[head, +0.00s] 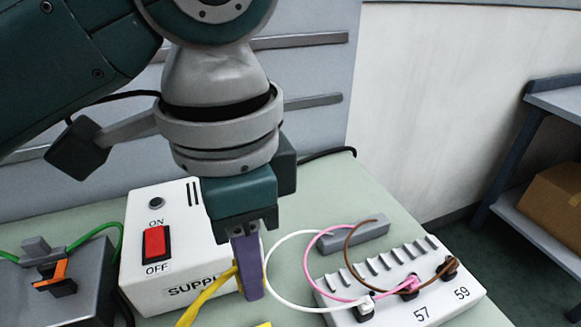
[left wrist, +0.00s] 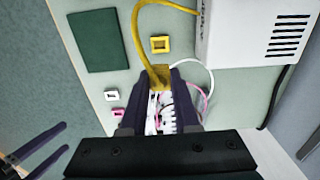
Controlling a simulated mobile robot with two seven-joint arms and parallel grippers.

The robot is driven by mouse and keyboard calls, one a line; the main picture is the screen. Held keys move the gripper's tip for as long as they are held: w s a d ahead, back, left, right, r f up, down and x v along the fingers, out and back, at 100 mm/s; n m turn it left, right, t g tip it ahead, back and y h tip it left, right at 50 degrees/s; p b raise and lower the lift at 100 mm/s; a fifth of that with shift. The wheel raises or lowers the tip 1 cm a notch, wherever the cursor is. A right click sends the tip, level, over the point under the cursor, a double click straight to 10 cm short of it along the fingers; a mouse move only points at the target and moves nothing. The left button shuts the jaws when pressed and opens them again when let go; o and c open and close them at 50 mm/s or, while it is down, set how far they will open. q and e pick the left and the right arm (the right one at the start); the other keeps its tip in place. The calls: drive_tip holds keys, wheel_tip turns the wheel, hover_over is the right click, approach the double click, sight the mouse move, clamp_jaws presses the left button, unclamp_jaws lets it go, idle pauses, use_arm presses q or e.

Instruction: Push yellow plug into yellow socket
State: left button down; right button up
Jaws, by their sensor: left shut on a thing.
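My left gripper (head: 249,292) points down in front of the white supply box and is shut on the yellow plug. In the left wrist view the yellow plug (left wrist: 158,75) sits between the fingertips, with its yellow cable (left wrist: 139,30) running up from it. The finger hides most of the plug in the head view, where the yellow cable (head: 207,294) shows. The square yellow socket (left wrist: 160,44) lies on the green surface, apart from the plug in the picture. In the head view a yellow edge (head: 263,324) shows at the bottom. My right gripper (left wrist: 64,137) is open and empty.
The supply box (head: 170,245) has a red switch (head: 155,243). A grey numbered block (head: 410,275) holds white, pink and brown plugs, their cables looping nearby. A dark box (head: 60,290) stands left. White (left wrist: 111,95) and pink (left wrist: 118,112) sockets and a dark green panel (left wrist: 98,40) lie near.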

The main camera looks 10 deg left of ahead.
use_arm(q)
drive_tip(key=shift+s+a+p, duration=0.15)
drive_tip(key=shift+a+p, duration=0.05)
drive_tip(key=shift+p, duration=0.1)
drive_tip(key=s+a+f+p, duration=0.2)
drive_tip(key=s+a+p, duration=0.4)
drive_tip(key=a, duration=0.3)
drive_tip(key=shift+s+a, duration=0.25)
drive_tip(key=shift+a, duration=0.05)
drive_tip(key=shift+f+b, duration=2.4)
drive_tip(key=shift+f, duration=2.7)
drive_tip(key=shift+p, duration=0.65)
